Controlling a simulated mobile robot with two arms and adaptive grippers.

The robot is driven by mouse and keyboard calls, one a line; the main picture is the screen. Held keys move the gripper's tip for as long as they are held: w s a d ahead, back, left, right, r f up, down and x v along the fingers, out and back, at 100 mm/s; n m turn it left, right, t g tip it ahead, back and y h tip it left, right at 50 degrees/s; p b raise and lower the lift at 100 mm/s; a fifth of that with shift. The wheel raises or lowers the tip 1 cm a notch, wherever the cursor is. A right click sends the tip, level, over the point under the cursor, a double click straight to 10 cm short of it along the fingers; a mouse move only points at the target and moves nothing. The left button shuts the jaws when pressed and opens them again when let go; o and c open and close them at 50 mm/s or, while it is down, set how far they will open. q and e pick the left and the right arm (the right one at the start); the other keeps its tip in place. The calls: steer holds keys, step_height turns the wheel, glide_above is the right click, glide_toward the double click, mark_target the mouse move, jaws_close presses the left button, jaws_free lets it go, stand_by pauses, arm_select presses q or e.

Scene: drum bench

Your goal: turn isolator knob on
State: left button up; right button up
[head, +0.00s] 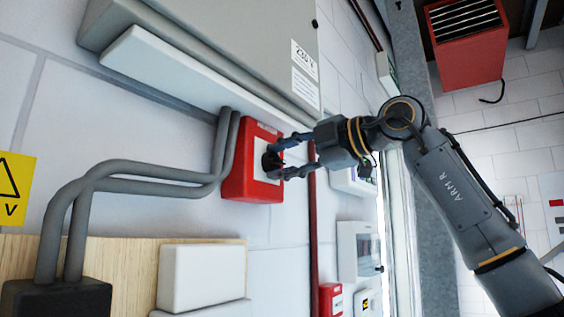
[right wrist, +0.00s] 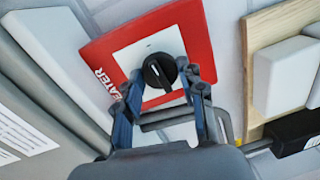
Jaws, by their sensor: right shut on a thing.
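The isolator is a red box (head: 237,187) with a white face plate on the wall; in the right wrist view the red box (right wrist: 112,42) carries lettering that reads "EATER". Its black round knob (right wrist: 160,70) sits on the white plate (right wrist: 136,50), with a pale mark on it. In the head view the knob (head: 269,161) is partly covered by the fingers. My right gripper (head: 277,162) reaches in from the right and is shut on the knob, with one finger on each side of it (right wrist: 162,90). My left gripper is not in view.
A grey cabinet (head: 240,40) with a white trunking (head: 170,72) hangs above the isolator. Grey conduits (head: 140,172) run to its left. A wooden board (head: 128,268) with a white box (head: 203,277) is below. A red pipe (head: 313,215) runs on the right.

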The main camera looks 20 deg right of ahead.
steer(key=shift+m, duration=0.5)
steer(key=o, duration=1.2)
steer(key=shift+d, duration=0.1)
steer(key=v, duration=1.2)
steer(key=shift+w, duration=0.1)
steer(key=shift+d, duration=0.1)
